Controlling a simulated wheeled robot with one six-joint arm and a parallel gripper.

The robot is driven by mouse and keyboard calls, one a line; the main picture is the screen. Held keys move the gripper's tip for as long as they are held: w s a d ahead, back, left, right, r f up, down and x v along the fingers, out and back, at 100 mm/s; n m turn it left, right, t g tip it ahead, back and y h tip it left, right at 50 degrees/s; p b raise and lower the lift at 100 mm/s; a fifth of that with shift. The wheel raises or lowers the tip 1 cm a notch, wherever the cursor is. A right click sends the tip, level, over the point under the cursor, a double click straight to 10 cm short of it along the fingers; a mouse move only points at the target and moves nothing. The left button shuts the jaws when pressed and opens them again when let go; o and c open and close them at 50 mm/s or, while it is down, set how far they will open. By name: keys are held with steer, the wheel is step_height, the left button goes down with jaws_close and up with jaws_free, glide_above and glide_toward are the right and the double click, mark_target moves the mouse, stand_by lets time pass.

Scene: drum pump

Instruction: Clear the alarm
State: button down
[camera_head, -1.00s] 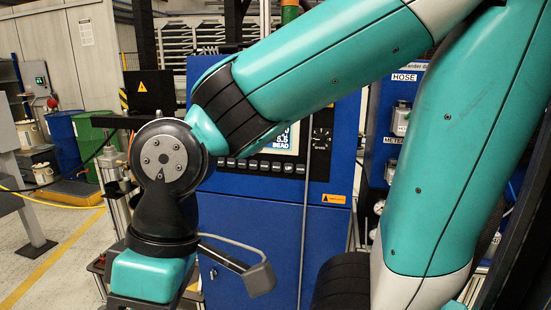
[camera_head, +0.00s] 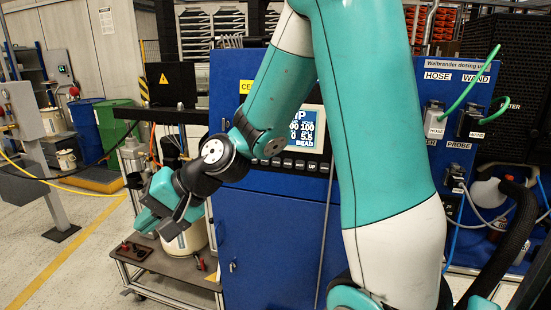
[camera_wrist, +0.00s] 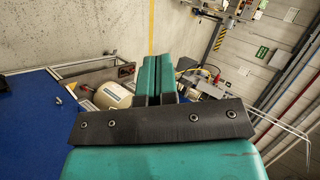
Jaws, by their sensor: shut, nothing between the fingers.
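The blue control cabinet (camera_head: 268,225) stands in the middle of the head view. Its screen (camera_head: 307,127) shows numbers and the word BEAD, partly hidden by my arm. My gripper (camera_head: 146,219) is left of the cabinet, apart from the buttons. In the wrist view its two teal fingers (camera_wrist: 157,75) lie together, shut and empty. No lit alarm sign can be made out.
A cream pail (camera_head: 187,236) stands on a low cart (camera_head: 170,264) behind my gripper; the pail also shows in the wrist view (camera_wrist: 113,94). HOSE (camera_head: 435,122) and WAND (camera_head: 472,122) connectors with green leads are at right. Open floor lies at left.

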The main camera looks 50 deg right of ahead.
mark_target(273, 164)
steer(key=w+d+m+t+h+p, duration=0.1)
steer(key=w+d+m+t+h, duration=0.1)
steer(key=w+d+m+t, duration=0.55)
steer(key=s+d+f+m+h+p, duration=0.1)
steer(key=d+m+h, duration=0.5)
steer(key=d, duration=0.8)
steer(key=s+d+f+m+h+p, duration=0.1)
steer(key=d+f+m+h, duration=0.3)
steer(key=d+m, duration=0.8)
steer(key=shift+s+d+h, duration=0.35)
steer(key=shift+d+h, duration=0.55)
steer(key=shift+d, duration=0.25)
steer(key=shift+w+d+f+p, duration=0.3)
steer(key=shift+w+d+p, duration=0.25)
steer(key=shift+d+p, duration=0.55)
steer(key=shift+w+d+f+p, duration=0.3)
steer(key=shift+w+d+p, duration=0.3)
steer(key=shift+d, duration=0.95)
steer(key=shift+w+d+f+p, duration=0.3)
steer(key=shift+w+d+p, duration=0.2)
steer(key=shift+d+p, duration=0.6)
steer(key=shift+d, duration=0.2)
